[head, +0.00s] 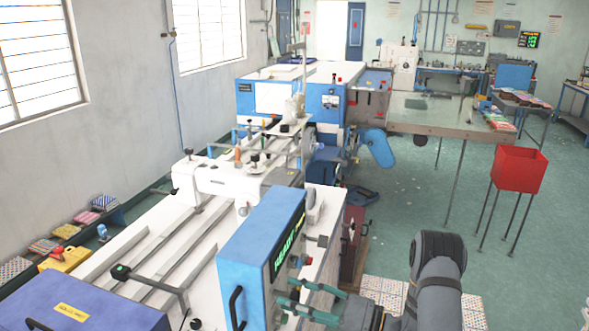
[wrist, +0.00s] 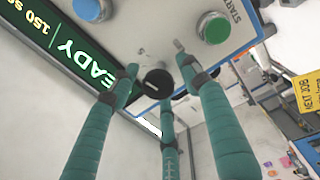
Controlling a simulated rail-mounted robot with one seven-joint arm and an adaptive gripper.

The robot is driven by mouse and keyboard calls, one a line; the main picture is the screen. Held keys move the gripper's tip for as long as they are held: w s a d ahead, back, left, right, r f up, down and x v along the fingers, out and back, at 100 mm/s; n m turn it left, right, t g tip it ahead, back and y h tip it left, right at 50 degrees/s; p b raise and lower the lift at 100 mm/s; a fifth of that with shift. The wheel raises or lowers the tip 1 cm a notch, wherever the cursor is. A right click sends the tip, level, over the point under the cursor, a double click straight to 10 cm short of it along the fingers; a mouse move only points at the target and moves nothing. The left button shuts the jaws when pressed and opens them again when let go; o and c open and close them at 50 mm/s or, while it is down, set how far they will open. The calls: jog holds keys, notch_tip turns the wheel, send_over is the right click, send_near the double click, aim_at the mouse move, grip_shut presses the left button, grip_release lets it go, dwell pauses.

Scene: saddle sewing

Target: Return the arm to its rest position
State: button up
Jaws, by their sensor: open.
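My gripper (wrist: 158,72) has green-wrapped fingers, spread apart with nothing between them. In the wrist view its fingertips are close to a control panel with a green START button (wrist: 216,30), a black knob (wrist: 158,83) and a lit green display (wrist: 75,55) reading "READY". I cannot tell whether any fingertip touches the panel. In the head view my gripper (head: 305,298) is at the lower middle, just right of the blue control box (head: 262,245). My dark grey arm comes in from the lower right.
A long white machine bed with rails (head: 180,235) runs along the left. A blue and white machine (head: 295,90) stands behind it. A red bin on legs (head: 518,169) and a grey table (head: 430,117) are at the right. The green floor between is mostly clear.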

jog(key=n+b, duration=0.1)
jog(key=n, duration=0.1)
jog(key=n+b, duration=0.2)
jog(key=n, duration=0.1)
jog(key=shift+d+f+n+g, duration=0.15)
jog(key=shift+f+n+g, duration=0.15)
jog(key=shift+f, duration=0.05)
jog(key=n+g+b, duration=0.1)
jog(key=n+b, duration=0.2)
jog(key=n, duration=0.3)
jog(key=n+b, duration=0.1)
jog(key=n, duration=0.2)
jog(key=shift+n+b, duration=0.3)
jog(key=shift+b, duration=0.1)
jog(key=n, duration=0.4)
jog(key=shift+w+r+n+g+b, duration=0.1)
jog(key=shift+r+n+g+b, duration=0.2)
jog(key=shift+n+b, duration=0.1)
jog(key=shift+f, duration=0.1)
